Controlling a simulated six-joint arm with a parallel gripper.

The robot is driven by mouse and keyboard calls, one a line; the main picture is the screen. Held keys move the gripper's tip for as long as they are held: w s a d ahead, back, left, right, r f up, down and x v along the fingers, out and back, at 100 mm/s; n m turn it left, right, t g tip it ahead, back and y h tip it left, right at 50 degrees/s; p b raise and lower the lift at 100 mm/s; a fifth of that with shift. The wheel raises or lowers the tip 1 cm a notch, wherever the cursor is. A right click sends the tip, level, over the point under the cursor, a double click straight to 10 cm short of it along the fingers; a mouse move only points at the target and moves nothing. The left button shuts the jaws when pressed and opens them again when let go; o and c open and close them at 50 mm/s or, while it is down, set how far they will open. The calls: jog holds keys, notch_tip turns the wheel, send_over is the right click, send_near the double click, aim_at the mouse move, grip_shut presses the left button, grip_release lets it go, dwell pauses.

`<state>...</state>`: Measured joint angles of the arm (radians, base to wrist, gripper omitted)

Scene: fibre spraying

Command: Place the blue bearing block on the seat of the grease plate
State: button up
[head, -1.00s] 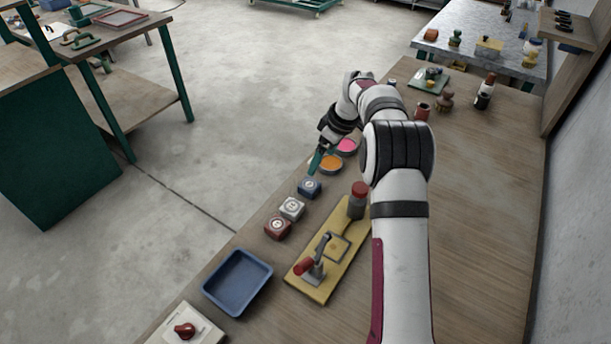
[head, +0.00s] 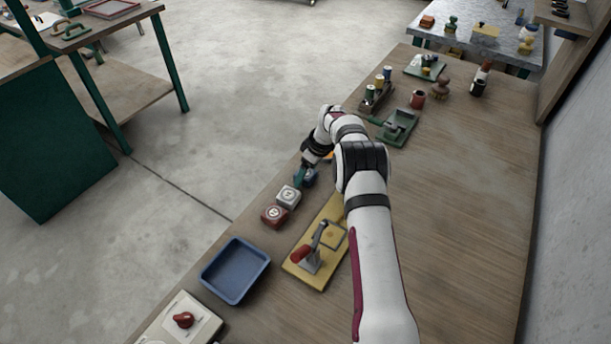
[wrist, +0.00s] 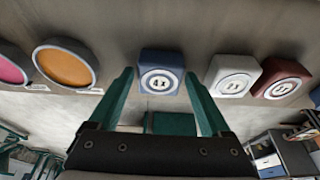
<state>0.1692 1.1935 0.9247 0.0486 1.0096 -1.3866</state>
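The blue bearing block (head: 312,180) sits on the wooden bench, last in a row with the white and red blocks. In the head view my gripper (head: 302,178) is at it and partly hides it. In the wrist view the blue block (wrist: 160,73) shows a round pale face and lies between the two green fingertips of my open gripper (wrist: 159,76), with small gaps on both sides. The yellow grease plate (head: 319,281) bears a square frame, seemingly the seat (head: 333,236), and a red-handled lever (head: 308,252). My arm hides the plate's far end.
The white block (head: 288,195) and red block (head: 274,216) stand close beside the blue one. A blue tray (head: 236,271) lies nearer. Orange (wrist: 65,66) and pink (wrist: 10,70) round dishes are on the block's other side. The bench right of my arm is clear.

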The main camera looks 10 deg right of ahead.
grip_shut()
